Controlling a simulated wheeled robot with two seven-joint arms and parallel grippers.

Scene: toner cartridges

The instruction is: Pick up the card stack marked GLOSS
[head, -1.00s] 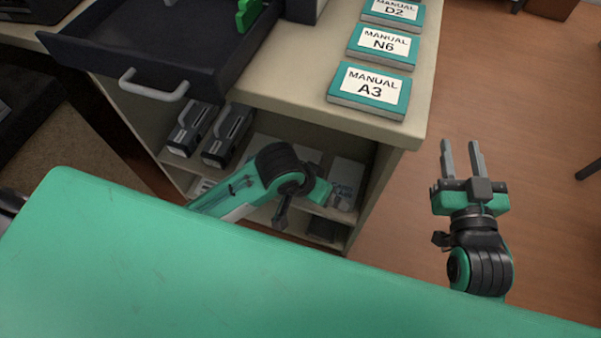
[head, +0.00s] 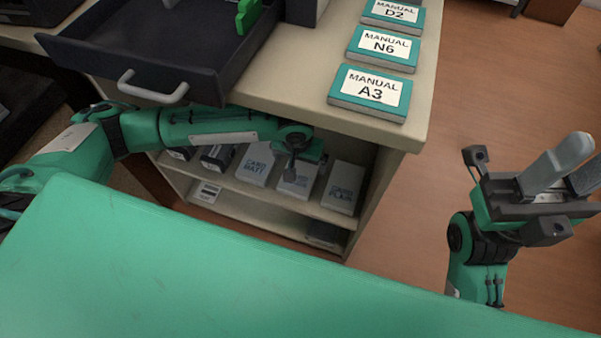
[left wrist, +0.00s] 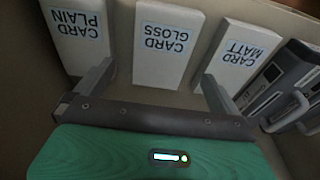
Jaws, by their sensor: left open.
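The card stack marked GLOSS (left wrist: 168,65) is a white block with blue letters, standing between the PLAIN and MATT stacks in the left wrist view. In the head view it stands on the cabinet's upper shelf, partly hidden by my left gripper (head: 312,156). My left gripper is open and empty, its fingers (left wrist: 157,72) spread to either side of the GLOSS stack in the left wrist view. I cannot tell how far the fingertips are from it. My right gripper (head: 575,165) is open and empty at the right edge of the head view, away from the cabinet.
The PLAIN stack (left wrist: 80,35) and MATT stack (left wrist: 240,55) stand close on either side. Dark toner cartridges (left wrist: 280,85) are beside MATT. The cabinet top (head: 300,85) overhangs the shelf and carries several teal manuals (head: 370,92). An open drawer (head: 150,60) juts out at left.

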